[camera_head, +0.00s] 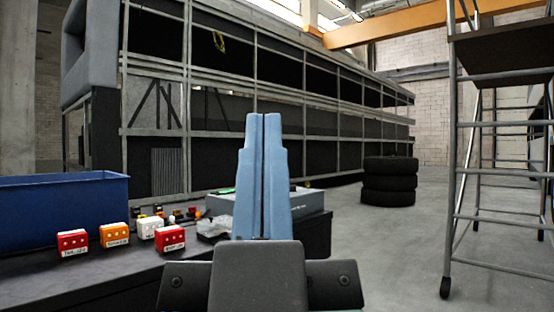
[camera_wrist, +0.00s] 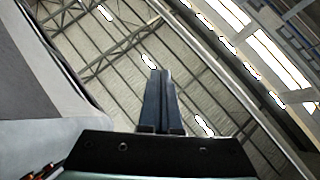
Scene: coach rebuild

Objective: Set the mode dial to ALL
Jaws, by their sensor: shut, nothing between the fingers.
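My gripper (camera_head: 264,118) stands upright in the middle of the head view, its two pale blue fingers together with nothing between them. In the wrist view my gripper (camera_wrist: 160,76) is also shut, pointing up at the roof. A grey box-shaped unit (camera_head: 308,202) sits on the dark bench behind my gripper, partly hidden by the fingers. I cannot make out a mode dial or the word ALL in either view; it may be hidden behind the fingers.
Stacked tyres (camera_head: 388,182) and a ladder platform (camera_head: 500,150) stand right. Floor between is clear.

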